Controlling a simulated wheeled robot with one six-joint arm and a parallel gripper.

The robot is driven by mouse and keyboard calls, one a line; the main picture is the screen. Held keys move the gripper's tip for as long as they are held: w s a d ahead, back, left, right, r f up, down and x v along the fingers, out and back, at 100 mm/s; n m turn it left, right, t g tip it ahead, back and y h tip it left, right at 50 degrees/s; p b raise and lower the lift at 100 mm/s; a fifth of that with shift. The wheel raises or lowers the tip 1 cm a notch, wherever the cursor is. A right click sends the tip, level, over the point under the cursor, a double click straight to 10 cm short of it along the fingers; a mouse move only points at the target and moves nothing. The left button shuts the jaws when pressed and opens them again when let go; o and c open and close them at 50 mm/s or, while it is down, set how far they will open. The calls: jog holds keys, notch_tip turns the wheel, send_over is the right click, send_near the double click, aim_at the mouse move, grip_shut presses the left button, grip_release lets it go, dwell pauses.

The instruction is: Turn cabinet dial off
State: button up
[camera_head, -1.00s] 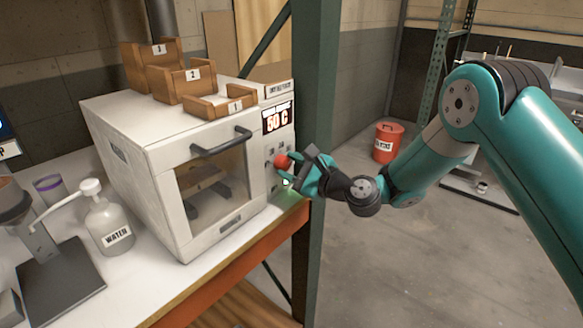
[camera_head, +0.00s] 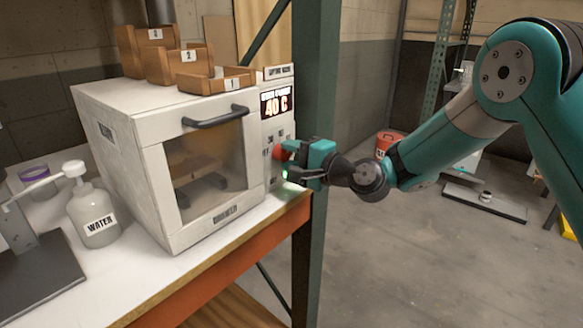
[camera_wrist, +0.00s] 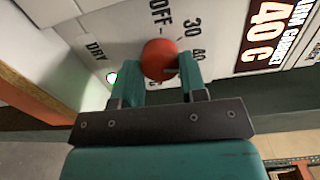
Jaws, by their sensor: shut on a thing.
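The cabinet (camera_head: 155,150) is a white box with a glazed door and a black handle (camera_head: 216,115), standing on the bench. Its red display (camera_head: 276,105) reads 40 C. The red dial (camera_wrist: 159,60) sits on its front panel, among the printed marks DRY, OFF, 30 and 40 in the wrist view. My gripper (camera_wrist: 157,75) is shut on the red dial, one finger on each side. In the head view the dial (camera_head: 279,152) is partly hidden by my gripper (camera_head: 284,160). The dial's pointer is not clearly visible. A small green light (camera_wrist: 112,78) glows beside DRY.
Wooden trays (camera_head: 215,80) numbered 1, 2 and 3 stand on the cabinet. A WATER bottle (camera_head: 95,215) and a stand are at the left. A green post (camera_head: 316,120) rises close behind my gripper. The floor at the right is mostly open.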

jog(key=n+b, duration=0.4)
jog(key=shift+f+b, duration=0.3)
jog(key=shift+b, duration=0.05)
jog(key=n+b, duration=0.4)
jog(key=b, duration=0.1)
jog(key=shift+n, duration=0.4)
jog(key=n+b, duration=0.5)
jog(key=b, duration=0.1)
jog(key=shift+h, duration=0.3)
jog(key=n+b, duration=0.3)
jog(key=shift+r, duration=0.1)
jog(key=shift+r+b, duration=0.1)
jog(key=shift+b, duration=0.25)
jog(key=o, duration=0.9)
jog(key=shift+o, duration=0.2)
jog(key=shift+s, duration=0.1)
jog(key=f+v, duration=0.1)
jog(key=v, duration=1.6)
jog(key=shift+s+r+b, duration=0.15)
jog(key=shift+r+b, duration=0.15)
jog(key=shift+b, duration=0.1)
